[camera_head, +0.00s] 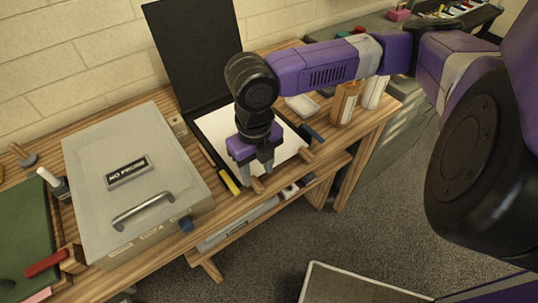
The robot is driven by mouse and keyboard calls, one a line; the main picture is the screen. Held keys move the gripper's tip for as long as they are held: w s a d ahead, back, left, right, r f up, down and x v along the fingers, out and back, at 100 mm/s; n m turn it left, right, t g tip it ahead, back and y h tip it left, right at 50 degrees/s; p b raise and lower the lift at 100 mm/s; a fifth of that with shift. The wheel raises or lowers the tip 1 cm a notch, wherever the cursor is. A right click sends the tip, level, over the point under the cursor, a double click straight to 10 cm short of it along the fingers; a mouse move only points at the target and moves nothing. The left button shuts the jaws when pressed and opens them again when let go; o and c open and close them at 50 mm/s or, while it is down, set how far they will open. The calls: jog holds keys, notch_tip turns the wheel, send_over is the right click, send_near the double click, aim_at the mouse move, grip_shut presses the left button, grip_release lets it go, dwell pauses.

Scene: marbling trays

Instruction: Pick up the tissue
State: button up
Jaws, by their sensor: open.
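I cannot clearly make out a tissue. A white sheet (216,130) lies flat in an open black folder or case (193,62) on the wooden bench, partly hidden by my arm. A small whitish flat item (301,106) lies behind it to the right; I cannot tell what it is. My gripper (258,173) points down over the front part of the white sheet, near the bench's front edge. Its fingers are open, with nothing visible between them. I cannot tell whether the fingertips touch the sheet.
A large grey metal box (88,165) with a handle stands left of the sheet. A yellow-handled tool (229,182) lies between them. An orange-brown bottle (345,103) and a white one (374,92) stand at the right. A red-handled tool (47,264) lies far left.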

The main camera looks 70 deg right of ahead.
aim_at(257, 183)
jog(key=shift+w+f+p, duration=0.15)
jog(key=shift+f+p, duration=0.2)
jog(key=shift+f, duration=2.45)
grip_shut()
